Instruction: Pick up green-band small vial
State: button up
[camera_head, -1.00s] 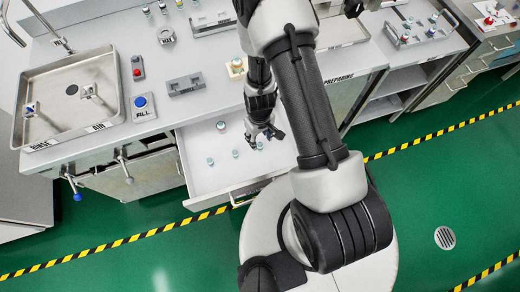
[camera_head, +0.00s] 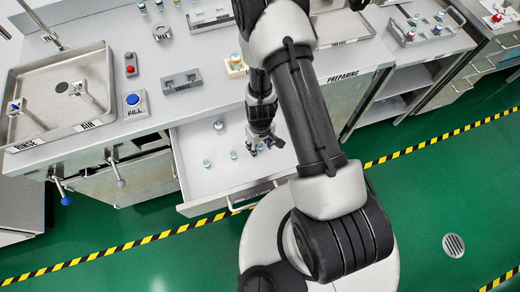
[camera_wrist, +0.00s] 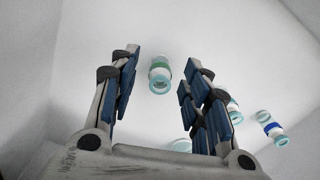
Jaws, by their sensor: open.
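The green-band small vial (camera_wrist: 159,76) shows in the wrist view, pale with a green band, between the fingertips and with clear space on both sides. It stands in the open drawer (camera_head: 195,185). My gripper (camera_wrist: 162,60) is open, its two blue-padded fingers to the left and right of the vial; no contact shows. In the head view my gripper (camera_head: 264,146) is low over the right part of the drawer and hides part of what is under it.
A blue-band vial (camera_wrist: 272,128) and another vial (camera_wrist: 234,112) are right of the right finger. A further vial (camera_wrist: 180,145) is partly hidden by the gripper. In the head view other vials (camera_head: 219,125) stand left of the gripper, with bare drawer floor between.

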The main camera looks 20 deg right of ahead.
jog(key=shift+c, duration=0.2)
jog(key=c, duration=0.8)
jog(key=shift+r, duration=0.1)
